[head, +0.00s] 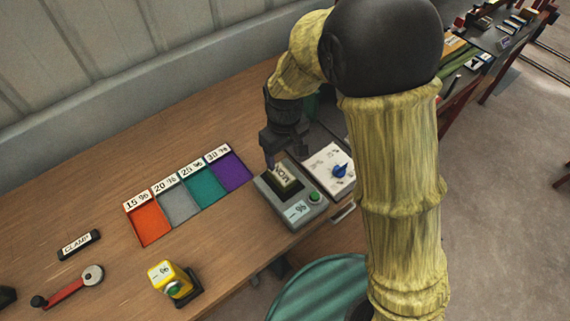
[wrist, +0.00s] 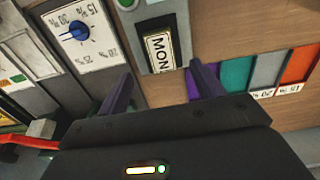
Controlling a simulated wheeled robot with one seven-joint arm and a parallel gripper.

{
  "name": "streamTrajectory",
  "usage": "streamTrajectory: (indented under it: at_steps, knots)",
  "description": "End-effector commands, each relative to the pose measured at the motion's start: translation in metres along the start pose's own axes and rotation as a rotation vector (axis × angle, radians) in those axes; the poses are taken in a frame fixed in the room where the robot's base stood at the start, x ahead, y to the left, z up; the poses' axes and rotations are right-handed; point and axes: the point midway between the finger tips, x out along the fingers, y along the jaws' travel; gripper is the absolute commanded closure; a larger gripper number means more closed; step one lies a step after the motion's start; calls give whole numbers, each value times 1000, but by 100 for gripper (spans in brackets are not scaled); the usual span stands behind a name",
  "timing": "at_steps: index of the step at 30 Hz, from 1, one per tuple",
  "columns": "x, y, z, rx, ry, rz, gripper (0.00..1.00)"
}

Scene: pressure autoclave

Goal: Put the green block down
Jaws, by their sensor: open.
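I cannot make out a separate green block in either view. My gripper (head: 272,164) is open, pointing down over the back edge of a grey device (head: 308,213). In the wrist view, the fingers of my gripper (wrist: 163,90) are spread apart with nothing visible held between them. Beyond them is a dark block with a cream label (head: 285,178) seated in the grey device; its label also shows in the wrist view (wrist: 160,52). The teal square (head: 204,187) lies flat between the grey and purple squares, with nothing on it.
Left of the device are orange (head: 150,226), grey (head: 178,207) and purple (head: 232,170) squares with percentage labels. A white dial panel (head: 329,170) stands right of it. A yellow button box (head: 172,280), red lever (head: 68,291) and CLAMP label (head: 79,245) are at the front left.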

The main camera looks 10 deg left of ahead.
Motion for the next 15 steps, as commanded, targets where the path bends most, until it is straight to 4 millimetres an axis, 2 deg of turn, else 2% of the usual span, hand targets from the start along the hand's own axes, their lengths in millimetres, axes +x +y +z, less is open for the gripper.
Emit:
streamTrajectory:
  at_steps: [5, 15]
  knots:
    - [-13, 0, 0, 0, 0, 0, 33]
    - [-13, 0, 0, 0, -1, 0, 33]
